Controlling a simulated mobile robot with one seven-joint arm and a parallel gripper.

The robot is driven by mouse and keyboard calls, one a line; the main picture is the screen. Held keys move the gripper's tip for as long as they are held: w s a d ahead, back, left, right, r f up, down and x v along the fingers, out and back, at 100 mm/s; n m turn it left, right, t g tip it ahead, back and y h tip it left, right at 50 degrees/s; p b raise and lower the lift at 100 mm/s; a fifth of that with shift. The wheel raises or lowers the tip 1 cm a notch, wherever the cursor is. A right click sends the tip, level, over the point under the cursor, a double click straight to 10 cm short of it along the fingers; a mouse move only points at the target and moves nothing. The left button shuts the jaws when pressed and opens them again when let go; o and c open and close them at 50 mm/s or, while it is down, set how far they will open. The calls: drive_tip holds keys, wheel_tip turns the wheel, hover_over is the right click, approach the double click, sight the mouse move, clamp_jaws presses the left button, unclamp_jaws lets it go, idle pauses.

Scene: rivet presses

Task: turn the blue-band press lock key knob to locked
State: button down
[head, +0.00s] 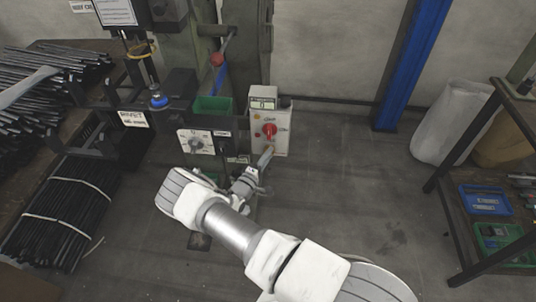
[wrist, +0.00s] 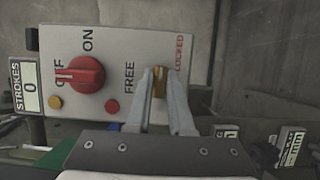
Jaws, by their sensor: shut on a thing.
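The lock key knob (wrist: 160,84) is a small brass piece on the light control box, between the words FREE and LOCKED in the wrist view. My gripper (wrist: 160,76) has its two fingers on either side of the knob and is shut on it. The fingers hide part of the knob, so its exact setting is hard to tell. In the head view my gripper (head: 268,155) reaches the lower part of the control box (head: 283,137); the knob is hidden there. A blue band (head: 158,102) shows on the press at the left.
A red rotary switch (wrist: 87,76) marked ON and OFF sits beside the knob, with a red button (wrist: 112,107), a yellow button (wrist: 55,102) and a strokes counter reading 0 (wrist: 29,88). A second panel (head: 196,143) stands left of my gripper.

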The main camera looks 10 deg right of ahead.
idle(0.3)
drive_tip(key=c, duration=0.8)
unclamp_jaws()
drive_tip(key=p+v, duration=0.1)
drive_tip(key=v, duration=1.6)
drive_tip(key=shift+s, duration=0.2)
drive_tip(key=shift+a+r+p, duration=0.1)
drive_tip(key=shift+r+p, duration=0.05)
drive_tip(key=shift+p, duration=0.15)
